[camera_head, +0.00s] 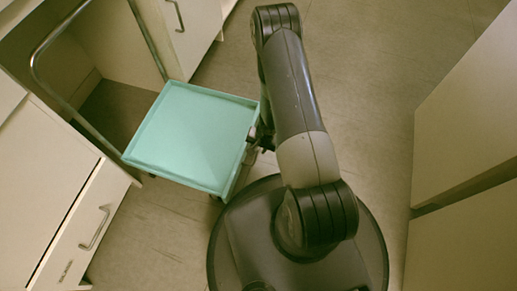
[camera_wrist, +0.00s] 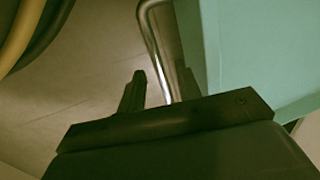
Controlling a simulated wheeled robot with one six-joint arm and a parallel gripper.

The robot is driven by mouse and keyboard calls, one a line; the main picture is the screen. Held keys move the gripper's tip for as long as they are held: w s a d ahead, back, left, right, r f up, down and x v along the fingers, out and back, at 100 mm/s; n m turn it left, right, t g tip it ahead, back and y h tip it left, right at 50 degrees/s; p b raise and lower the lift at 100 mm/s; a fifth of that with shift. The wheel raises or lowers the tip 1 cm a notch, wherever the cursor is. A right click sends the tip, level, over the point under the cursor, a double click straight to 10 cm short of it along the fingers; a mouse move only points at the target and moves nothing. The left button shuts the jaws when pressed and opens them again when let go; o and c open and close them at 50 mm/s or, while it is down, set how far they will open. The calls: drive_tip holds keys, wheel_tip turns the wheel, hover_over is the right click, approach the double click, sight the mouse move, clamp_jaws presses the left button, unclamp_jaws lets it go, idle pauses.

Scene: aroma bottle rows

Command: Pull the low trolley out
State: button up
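The low trolley has a flat teal tray top (camera_head: 190,138) with a raised rim. In the head view it stands on the floor at the mouth of a bay between cabinets, with much of its top clear of the fronts. A tall chrome frame (camera_head: 75,112) rises at its left side. My gripper (camera_head: 262,140) is at its right edge. In the wrist view the trolley's teal side (camera_wrist: 260,55) is at the right, and a bent chrome bar (camera_wrist: 157,50) runs down between my gripper's fingers (camera_wrist: 160,88). A gap shows between the left finger and the bar. The right finger is dark and hard to make out.
A drawer cabinet (camera_head: 62,205) with a bar handle stands at the lower left, close to the trolley. Another cabinet front (camera_head: 190,30) is at the top. Pale cabinets (camera_head: 470,120) stand at the right. Open floor (camera_head: 375,70) lies between my arm and them.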

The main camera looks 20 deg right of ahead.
drive_tip(key=shift+f, duration=0.25)
clamp_jaws()
idle(0.5)
